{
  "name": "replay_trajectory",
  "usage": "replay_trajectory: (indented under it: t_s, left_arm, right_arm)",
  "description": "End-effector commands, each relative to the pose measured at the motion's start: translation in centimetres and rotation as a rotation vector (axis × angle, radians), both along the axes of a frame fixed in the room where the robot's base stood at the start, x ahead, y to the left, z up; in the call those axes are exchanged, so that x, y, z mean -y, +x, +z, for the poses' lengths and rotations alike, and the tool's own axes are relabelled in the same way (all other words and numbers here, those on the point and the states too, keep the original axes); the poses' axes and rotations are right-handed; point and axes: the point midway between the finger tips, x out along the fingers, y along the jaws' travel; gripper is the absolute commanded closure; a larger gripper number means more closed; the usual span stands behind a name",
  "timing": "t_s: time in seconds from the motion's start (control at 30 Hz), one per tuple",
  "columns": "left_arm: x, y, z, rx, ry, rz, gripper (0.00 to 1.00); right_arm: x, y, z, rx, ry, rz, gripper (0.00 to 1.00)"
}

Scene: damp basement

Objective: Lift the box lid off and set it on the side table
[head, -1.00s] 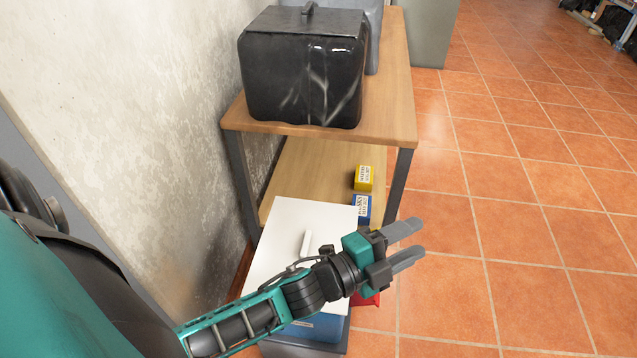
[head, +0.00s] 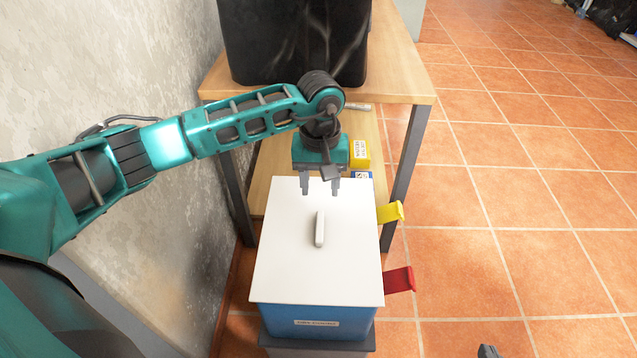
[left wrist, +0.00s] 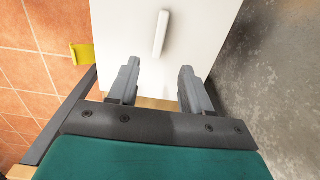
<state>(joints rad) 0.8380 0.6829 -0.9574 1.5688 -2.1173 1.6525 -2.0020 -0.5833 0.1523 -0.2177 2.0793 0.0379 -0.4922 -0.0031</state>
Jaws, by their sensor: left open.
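A blue box (head: 320,322) with a label on its front stands on a dark grey stand (head: 318,346). Its flat white lid (head: 275,265) lies on top, with a white bar handle (head: 319,230) in the middle. My left gripper (head: 320,192) points down over the lid's far part, open and empty, behind the handle in the head view. In the left wrist view, the lid (left wrist: 205,35) and handle (left wrist: 161,33) lie beyond the two spread fingers (left wrist: 160,68). Only a dark tip of my right gripper (head: 488,350) shows at the bottom edge; its jaws cannot be made out.
A wooden two-level table (head: 405,85) stands behind the box, with a large black container (head: 295,45) on top. Yellow (head: 390,212) and red (head: 398,280) tabs stick out right of the box. A wall (head: 150,60) is left.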

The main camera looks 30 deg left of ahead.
Motion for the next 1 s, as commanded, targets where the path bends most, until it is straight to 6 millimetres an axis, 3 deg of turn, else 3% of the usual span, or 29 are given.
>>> replay_trajectory:
  t_s: [0.17,0.6,0.8,1.0]
  left_arm:
    - [-0.1,0.0,-2.2,-0.002,0.004,-0.003,0.51]
    - [0.0,0.0,-10.4,-0.002,0.001,0.0,0.51]
    - [0.0,0.0,-12.3,0.001,0.0,0.0,0.51]
    - [0.0,0.0,-12.7,0.001,0.0,-0.001,0.51]
  right_arm:
    - [0.0,-0.1,-0.5,-0.004,-0.001,0.002,1.0]
    - [-0.7,-0.2,-1.9,-0.019,0.013,0.008,1.0]
    - [-1.1,0.1,-1.6,-0.008,0.027,0.009,1.0]
    - [-1.2,0.1,-1.6,-0.01,0.025,0.011,1.0]
